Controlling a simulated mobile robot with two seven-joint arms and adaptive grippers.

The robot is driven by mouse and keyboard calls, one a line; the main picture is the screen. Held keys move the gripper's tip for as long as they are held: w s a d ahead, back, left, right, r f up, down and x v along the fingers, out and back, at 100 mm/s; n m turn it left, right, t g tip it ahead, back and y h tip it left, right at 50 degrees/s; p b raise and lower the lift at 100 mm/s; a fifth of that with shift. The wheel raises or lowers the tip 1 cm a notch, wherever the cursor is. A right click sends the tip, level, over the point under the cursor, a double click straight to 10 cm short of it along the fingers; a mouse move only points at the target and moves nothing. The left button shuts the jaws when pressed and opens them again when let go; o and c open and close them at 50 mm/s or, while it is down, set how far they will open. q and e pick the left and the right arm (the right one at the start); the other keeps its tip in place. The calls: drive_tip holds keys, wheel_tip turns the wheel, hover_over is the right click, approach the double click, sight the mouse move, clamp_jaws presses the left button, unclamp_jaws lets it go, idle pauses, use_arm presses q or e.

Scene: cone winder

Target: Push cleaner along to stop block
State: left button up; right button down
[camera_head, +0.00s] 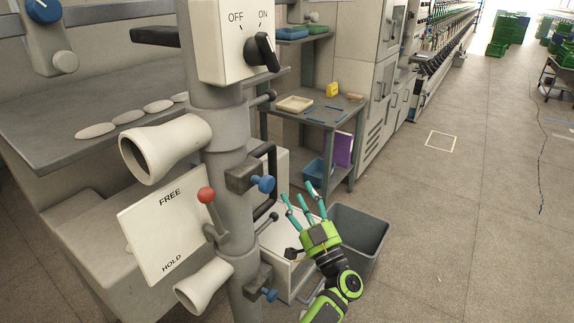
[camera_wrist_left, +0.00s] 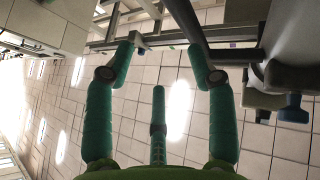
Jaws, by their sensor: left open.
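My left gripper (camera_head: 306,206), green with teal fingers, is open and empty, just right of a grey post (camera_head: 232,215). In the left wrist view its fingers (camera_wrist_left: 160,72) are spread, with floor between them. A grey block with a blue knob (camera_head: 264,184) is clamped on the post, and a similar one (camera_head: 268,294) sits lower. A black looped handle (camera_head: 273,160) stands right of the upper block, left of my fingers and apart from them. Pale machine parts lie behind it. I cannot tell for sure which part is the cleaner or which block is the stop. My right gripper does not show.
A lever with a red ball (camera_head: 206,195) rises beside a FREE/HOLD plate (camera_head: 165,228). An OFF/ON switch box (camera_head: 236,42) tops the post. A grey bin (camera_head: 362,232) stands behind my gripper, and a side table (camera_head: 318,112) beyond. Open floor lies to the right.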

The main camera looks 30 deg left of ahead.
sight(276, 169)
use_arm(q)
drive_tip(key=a+r+n+g+y+p, duration=0.1)
drive_tip(key=a+r+n+g, duration=0.1)
drive_tip(key=a+r+g, duration=0.1)
drive_tip(key=a+r+n+g+y+p, duration=0.1)
drive_tip(key=a+r+n+g, duration=0.1)
drive_tip(key=a+r+g, duration=0.1)
drive_tip(key=shift+a+r+n+g+p, duration=0.3)
drive_tip(key=shift+w+a, duration=0.1)
drive_tip(key=shift+a, duration=0.45)
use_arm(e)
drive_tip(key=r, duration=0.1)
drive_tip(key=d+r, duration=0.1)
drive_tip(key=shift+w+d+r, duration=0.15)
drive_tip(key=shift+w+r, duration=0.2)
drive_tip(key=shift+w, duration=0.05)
